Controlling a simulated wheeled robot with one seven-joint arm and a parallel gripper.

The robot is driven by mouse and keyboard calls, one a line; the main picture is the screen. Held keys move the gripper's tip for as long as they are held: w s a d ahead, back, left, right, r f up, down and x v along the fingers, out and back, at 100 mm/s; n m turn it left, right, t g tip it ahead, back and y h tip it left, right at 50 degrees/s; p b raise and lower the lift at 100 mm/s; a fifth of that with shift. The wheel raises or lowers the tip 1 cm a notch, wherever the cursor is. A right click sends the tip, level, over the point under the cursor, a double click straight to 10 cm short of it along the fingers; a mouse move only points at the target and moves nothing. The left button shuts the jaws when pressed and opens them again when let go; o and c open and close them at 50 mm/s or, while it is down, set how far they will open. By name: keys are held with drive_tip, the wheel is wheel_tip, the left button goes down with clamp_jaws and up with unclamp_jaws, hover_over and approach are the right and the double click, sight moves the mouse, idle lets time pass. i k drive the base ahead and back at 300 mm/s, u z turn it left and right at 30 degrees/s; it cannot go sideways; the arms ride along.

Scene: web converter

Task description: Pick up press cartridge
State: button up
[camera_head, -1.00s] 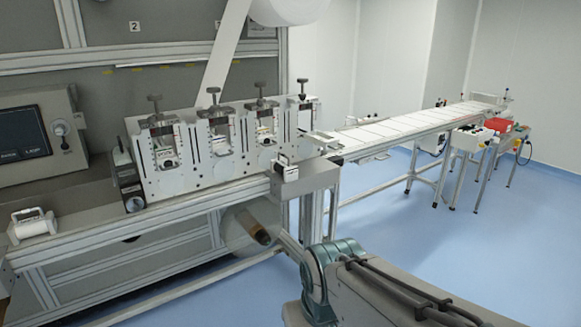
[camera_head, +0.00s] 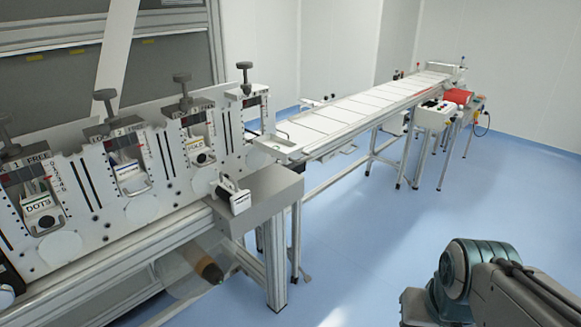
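A small white cartridge (camera_head: 235,197) with a dark-lettered label stands on the grey block at the right end of the machine. Its label is too small to read surely, so I cannot tell whether it is the press cartridge. Other cartridges sit in the machine's slots: one labelled DOTS (camera_head: 42,214) at the left, one with an unclear label (camera_head: 127,174) in the middle, and one that seems to read FOLD (camera_head: 198,152). Part of my arm shows at the lower right, well apart from the machine. My gripper is not in view.
The grey block (camera_head: 268,190) juts from the machine's white slotted plate (camera_head: 90,200). A long conveyor (camera_head: 350,112) runs to the back right. Beside it stand a white control box (camera_head: 437,116) and a red item (camera_head: 458,96). The blue floor (camera_head: 370,230) in front is clear.

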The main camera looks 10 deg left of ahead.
sight(238, 201)
drive_tip(key=u, duration=0.05)
drive_tip(key=i, duration=1)
drive_tip(key=u, duration=1.15)
drive_tip(key=i, duration=0.7)
drive_tip(key=u, duration=0.7)
